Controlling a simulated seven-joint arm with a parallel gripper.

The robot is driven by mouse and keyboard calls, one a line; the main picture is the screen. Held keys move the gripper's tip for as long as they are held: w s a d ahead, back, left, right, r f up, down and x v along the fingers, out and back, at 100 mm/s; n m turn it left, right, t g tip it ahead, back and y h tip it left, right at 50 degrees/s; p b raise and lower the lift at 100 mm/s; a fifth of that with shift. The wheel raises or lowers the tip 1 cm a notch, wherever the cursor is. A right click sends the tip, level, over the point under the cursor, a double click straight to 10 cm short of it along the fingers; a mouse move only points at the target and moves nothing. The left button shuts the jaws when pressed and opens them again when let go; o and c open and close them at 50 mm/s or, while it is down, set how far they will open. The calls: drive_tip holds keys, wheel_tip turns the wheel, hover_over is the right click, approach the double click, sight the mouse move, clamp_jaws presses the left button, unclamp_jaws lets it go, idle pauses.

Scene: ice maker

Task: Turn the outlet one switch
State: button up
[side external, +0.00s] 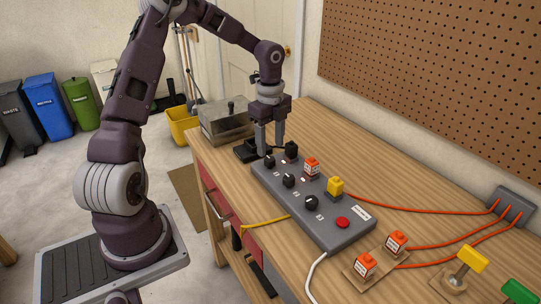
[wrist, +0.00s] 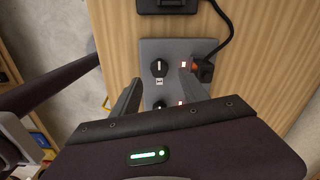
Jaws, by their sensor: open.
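A grey power strip (side external: 338,234) lies on the wooden bench with several black round knob switches along it. The switch at its far end (side external: 270,161) shows a white pointer line and a small label in the wrist view (wrist: 159,67). A second switch (side external: 289,181) and a third (side external: 310,203) sit nearer the camera. My gripper (side external: 269,147) is open, pointing down above the far end of the strip. In the wrist view its fingertips (wrist: 160,80) are apart, on either side of the far switch; contact cannot be told. The second switch is partly hidden by my gripper there.
A black plug (side external: 291,149), an orange plug (side external: 312,167) and a yellow plug (side external: 335,186) stand along the strip beside the switches. A red button (side external: 342,222) is at the near end. A metal box (side external: 226,122) stands behind my gripper.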

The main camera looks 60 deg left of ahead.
sight(271, 158)
wheel_tip(271, 158, down, 5)
drive_tip(key=shift+r, duration=0.2)
clamp_jaws()
drive_tip(key=shift+n, duration=0.3)
drive_tip(key=n, duration=0.3)
drive_tip(key=shift+n, duration=0.4)
drive_tip(key=n, duration=0.4)
drive_tip(key=shift+w+r+n, duration=0.1)
drive_tip(key=shift+w+n, duration=0.05)
drive_tip(key=shift+n, duration=0.15)
drive_tip(key=n, duration=0.4)
drive_tip(key=shift+a+n, duration=0.1)
drive_tip(key=shift+n, duration=2.3)
